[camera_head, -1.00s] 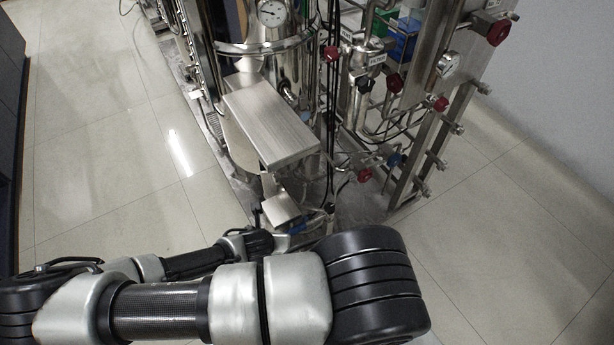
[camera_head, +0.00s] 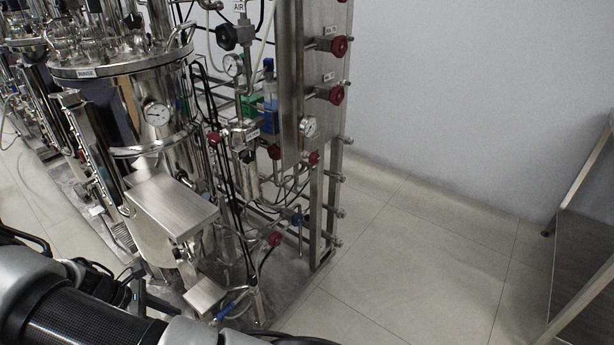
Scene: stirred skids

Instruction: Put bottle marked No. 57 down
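I see no bottle with a readable No. 57 mark. My arm crosses the lower left corner and part of it runs out of the picture. A dark end piece, which looks like my gripper (camera_head: 138,298), shows just above the arm, in front of the skid's foot. Its fingers are too small and dark to tell whether they are open or shut, or whether they hold anything.
A steel skid with a jacketed vessel (camera_head: 155,85), a flat steel box (camera_head: 170,203), pipes and red-knobbed valves (camera_head: 336,95) fills the left and middle. Clear tiled floor (camera_head: 420,265) lies right of it. A metal table or shelf (camera_head: 585,250) stands at the right edge.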

